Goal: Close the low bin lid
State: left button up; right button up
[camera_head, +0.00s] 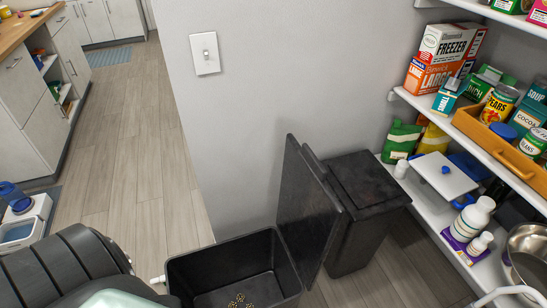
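The low black bin (183,277) stands open at the bottom of the head view. Several small tan ring-shaped pieces (240,301) lie on its floor. Its black lid (300,210) stands raised, nearly upright, along the bin's right side. A dark ribbed part, which looks like mine, covers the lower left corner, left of the bin. A small white piece shows by the bin's left rim; I cannot tell what it is. I make out no fingertips of either gripper.
A taller black bin (365,190) with its lid down stands right of the raised lid. White shelves (430,103) with boxes, cans and bottles fill the right side. The grey wall (265,100) is behind. Bare wooden floor (135,150) runs at the left past cabinets.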

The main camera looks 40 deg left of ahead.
aim_at(310, 214)
jog(key=u, duration=0.7)
jog(key=l, duration=0.3)
jog(key=i+l, duration=0.15)
jog(key=l, duration=0.2)
